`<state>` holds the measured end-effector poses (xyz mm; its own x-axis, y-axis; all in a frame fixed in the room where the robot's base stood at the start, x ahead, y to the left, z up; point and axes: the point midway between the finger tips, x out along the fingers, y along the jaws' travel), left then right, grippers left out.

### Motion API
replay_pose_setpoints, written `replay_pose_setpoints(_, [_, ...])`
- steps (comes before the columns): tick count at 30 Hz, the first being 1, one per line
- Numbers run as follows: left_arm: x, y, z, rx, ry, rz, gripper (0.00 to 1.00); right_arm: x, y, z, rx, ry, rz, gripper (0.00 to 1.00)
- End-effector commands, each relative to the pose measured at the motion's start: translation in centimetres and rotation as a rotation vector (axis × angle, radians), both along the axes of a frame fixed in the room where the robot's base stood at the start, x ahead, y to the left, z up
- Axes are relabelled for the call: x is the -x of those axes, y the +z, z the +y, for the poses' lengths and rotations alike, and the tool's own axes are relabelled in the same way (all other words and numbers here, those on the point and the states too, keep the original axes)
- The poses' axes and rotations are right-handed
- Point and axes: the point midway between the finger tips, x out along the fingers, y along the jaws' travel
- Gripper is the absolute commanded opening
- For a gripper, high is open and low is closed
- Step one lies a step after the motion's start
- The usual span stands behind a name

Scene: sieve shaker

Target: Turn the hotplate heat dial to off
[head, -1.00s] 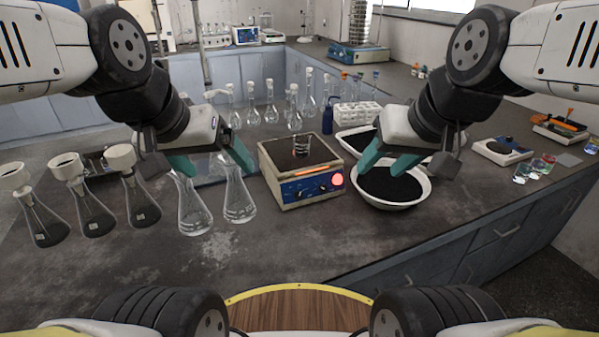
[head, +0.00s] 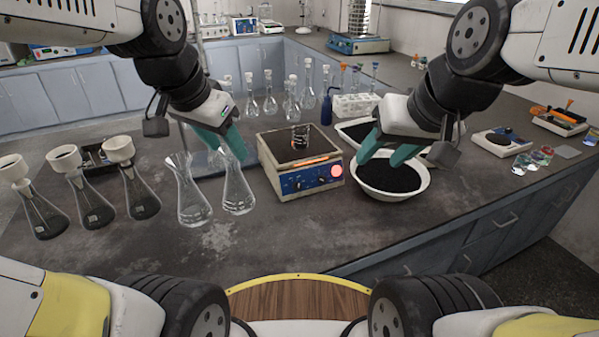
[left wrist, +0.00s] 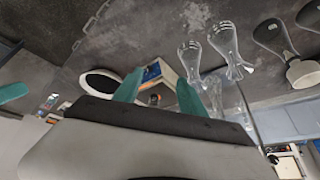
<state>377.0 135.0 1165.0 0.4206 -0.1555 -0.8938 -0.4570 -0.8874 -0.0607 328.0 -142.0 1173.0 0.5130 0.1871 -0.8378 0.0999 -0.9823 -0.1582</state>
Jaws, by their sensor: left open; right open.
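The hotplate (head: 270,157) stands on the bench at the centre of the head view, with a small glass beaker (head: 300,136) on its top. Its blue front panel (head: 312,178) carries dark dials and a red-lit round spot (head: 337,170) at the right end. Which dial is the heat dial is too small to tell. My left gripper (head: 228,146) is open and empty, left of the hotplate above two clear flasks; its teal fingers also show in the left wrist view (left wrist: 158,93), with the hotplate partly between them. My right gripper (head: 384,154) is open and empty over the white bowl, right of the hotplate.
The white bowl (head: 394,198) of black grains sits right of the hotplate. Two clear flasks (head: 193,203) stand close at its left, and filter flasks (head: 88,205) further left. Volumetric flasks and a white rack (head: 356,106) stand behind. The bench in front of the hotplate is clear.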

Motion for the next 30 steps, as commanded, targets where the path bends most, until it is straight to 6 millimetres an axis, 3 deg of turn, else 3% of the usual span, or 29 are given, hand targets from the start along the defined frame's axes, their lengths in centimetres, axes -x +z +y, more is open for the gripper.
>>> replay_pose_setpoints(8, [-7.8, -3.9, -3.2, -0.346, -0.610, 0.062, 0.49, 0.0, 0.0, 0.0, 0.000, 0.000, 0.000, 0.48])
replay_pose_setpoints(18, [-16.0, -11.6, -9.4, -0.750, -1.401, 0.153, 0.49, 0.0, 0.0, 0.0, 0.000, 0.000, 0.000, 0.48])
replay_pose_setpoints(24, [-19.3, -17.1, -13.5, -0.963, -1.865, 0.233, 0.49, 0.0, 0.0, 0.0, 0.000, 0.000, 0.000, 0.48])
replay_pose_setpoints(30, [-20.8, -20.6, -16.1, -1.089, -2.160, 0.296, 0.49, 0.0, 0.0, 0.0, 0.000, 0.000, 0.000, 0.48])
